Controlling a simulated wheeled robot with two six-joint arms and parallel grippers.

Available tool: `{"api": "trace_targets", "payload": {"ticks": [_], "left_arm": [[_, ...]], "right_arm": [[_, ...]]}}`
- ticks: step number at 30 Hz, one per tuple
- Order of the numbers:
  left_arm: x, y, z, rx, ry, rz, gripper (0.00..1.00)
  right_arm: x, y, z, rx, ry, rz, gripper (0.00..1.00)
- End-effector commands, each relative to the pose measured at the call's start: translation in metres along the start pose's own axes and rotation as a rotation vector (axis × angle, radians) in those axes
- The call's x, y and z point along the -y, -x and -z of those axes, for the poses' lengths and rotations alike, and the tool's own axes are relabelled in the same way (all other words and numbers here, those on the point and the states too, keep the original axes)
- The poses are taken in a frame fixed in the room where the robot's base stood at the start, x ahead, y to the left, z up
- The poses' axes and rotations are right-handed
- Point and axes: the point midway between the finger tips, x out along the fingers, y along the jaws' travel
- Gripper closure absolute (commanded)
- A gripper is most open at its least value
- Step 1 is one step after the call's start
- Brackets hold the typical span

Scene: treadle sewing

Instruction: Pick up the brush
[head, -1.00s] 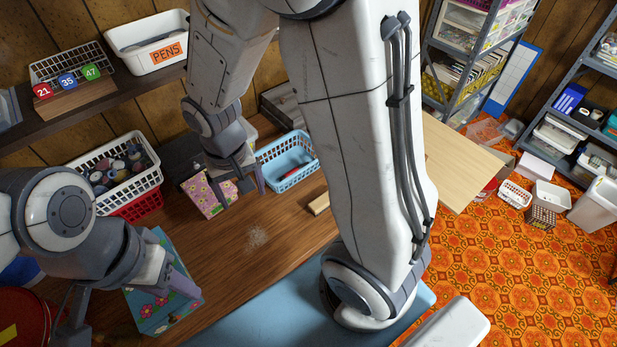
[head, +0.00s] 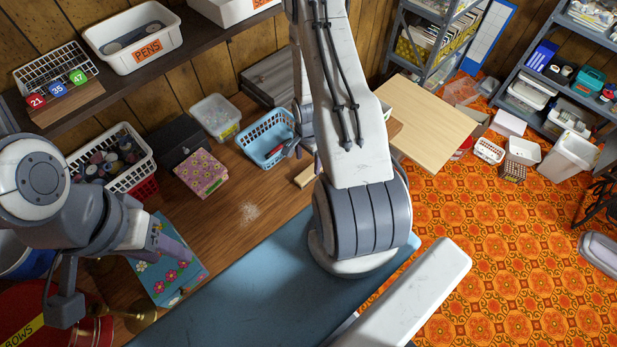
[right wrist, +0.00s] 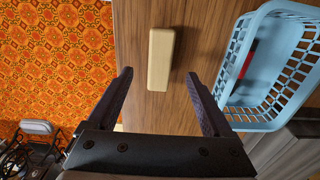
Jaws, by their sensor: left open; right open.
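A small tan block (head: 304,177), which may be the brush, lies on the brown wooden table by the blue basket; I see no bristles. In the right wrist view the tan block (right wrist: 160,58) lies just ahead, nearly centred between the fingers of my right gripper (right wrist: 159,78). That gripper is open and empty, apart from the block. In the head view my right arm hides most of that gripper. My left gripper (head: 124,285) is open at the lower left, beside a flowered teal box (head: 160,262).
The light blue basket (head: 250,140), with a red item inside, stands close to the block; in the right wrist view it is at the right (right wrist: 232,75).

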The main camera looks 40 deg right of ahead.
Motion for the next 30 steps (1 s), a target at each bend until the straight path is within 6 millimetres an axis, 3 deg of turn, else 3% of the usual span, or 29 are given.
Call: {"api": "trace_targets", "payload": {"ticks": [1,3,8,18,29,30], "left_arm": [[0.001,-0.015,-0.001,0.0,0.001,0.0,0.5],[0.002,-0.022,-0.001,0.0,0.003,0.0,0.5],[0.002,-0.029,-0.002,0.0,0.005,0.0,0.5],[0.005,-0.064,-0.003,0.0,0.004,0.0,0.5],[0.005,-0.066,-0.004,0.0,0.003,0.0,0.5],[0.005,-0.066,-0.004,0.0,0.003,0.0,0.5]], "right_arm": [[0.0,-0.015,0.0,0.0,0.001,0.0,0.15],[0.0,-0.023,0.0,0.0,0.001,-0.001,0.15],[0.0,-0.031,0.0,0.0,0.001,-0.001,0.15],[0.001,-0.075,0.006,0.0,0.002,-0.001,0.15],[0.001,-0.078,0.006,0.0,0.0,-0.001,0.15],[0.001,-0.077,0.006,0.0,0.0,-0.001,0.26]]}}
